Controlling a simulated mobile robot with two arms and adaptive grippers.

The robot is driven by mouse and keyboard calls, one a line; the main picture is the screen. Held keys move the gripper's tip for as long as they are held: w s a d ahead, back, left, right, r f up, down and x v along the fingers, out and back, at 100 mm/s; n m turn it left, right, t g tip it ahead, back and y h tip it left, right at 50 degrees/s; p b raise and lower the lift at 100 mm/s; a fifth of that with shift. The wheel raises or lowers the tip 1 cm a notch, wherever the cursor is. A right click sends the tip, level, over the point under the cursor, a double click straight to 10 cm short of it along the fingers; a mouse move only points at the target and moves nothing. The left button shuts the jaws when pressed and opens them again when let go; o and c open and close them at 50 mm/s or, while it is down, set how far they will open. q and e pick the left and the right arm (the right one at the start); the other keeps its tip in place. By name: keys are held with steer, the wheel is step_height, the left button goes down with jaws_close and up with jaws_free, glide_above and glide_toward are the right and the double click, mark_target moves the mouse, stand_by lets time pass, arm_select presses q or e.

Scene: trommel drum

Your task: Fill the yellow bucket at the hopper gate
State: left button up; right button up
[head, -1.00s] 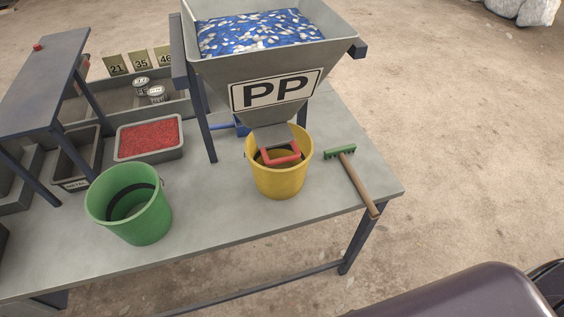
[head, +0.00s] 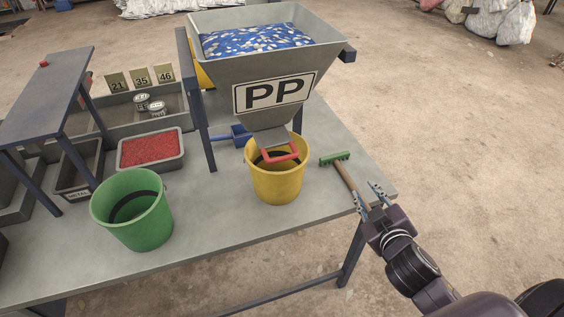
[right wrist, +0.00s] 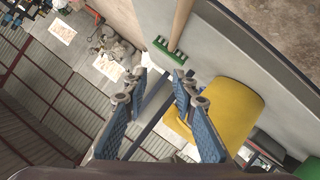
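The yellow bucket (head: 275,184) stands upright on the table under the grey hopper (head: 262,70), which is marked PP and filled with blue and white flakes. The hopper gate with its red handle (head: 281,155) sits at the bucket's mouth. The bucket's inside is partly hidden, and I see no flakes in it. My right gripper (head: 370,197) is open and empty at the table's right edge, right of the bucket, by the rake's handle end. In the right wrist view its two fingers (right wrist: 155,115) are apart, with the yellow bucket (right wrist: 228,115) beyond them. My left gripper is out of view.
A green-headed rake (head: 336,160) lies right of the bucket. A green bucket (head: 132,212) stands at the left, near a tray of red granules (head: 151,167). Cans, number cards and a dark raised stand are behind. The front table between the buckets is clear.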

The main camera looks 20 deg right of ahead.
mark_target(284, 157)
steer(key=w+a+r+n+t+y, duration=0.2)
steer(key=r+n+y, duration=0.15)
steer(key=r, duration=0.25)
steer(key=w+a+r+n+t+y, duration=0.1)
steer(key=w+r+n+t+y, duration=0.2)
steer(key=r, duration=0.4)
steer(key=s+a+r+n+g+y, duration=0.1)
steer(key=a+n+g+y, duration=0.1)
steer(key=a+n+y, duration=0.1)
steer(key=s+a+n+g+y, duration=0.2)
steer(key=a+n+g+y, duration=0.1)
steer(key=a+n, duration=0.3)
steer(key=s+a+r+n+g+y, duration=0.1)
steer(key=a+n+g+y, duration=0.1)
steer(key=n, duration=0.4)
steer(key=shift+s+a+r+y, duration=0.15)
steer(key=shift+a+y, duration=0.2)
steer(key=shift+a, duration=0.25)
steer(key=shift+s+a+r+y, duration=0.15)
steer(key=shift+a+y, duration=0.15)
steer(key=shift+a, duration=0.3)
steer(key=p+x, duration=0.2)
steer(key=x, duration=0.2)
steer(key=shift+w, duration=0.25)
steer(key=shift+w+a+f+p, duration=0.3)
steer(key=shift+w+a+p, duration=0.2)
steer(key=shift+a+p, duration=0.15)
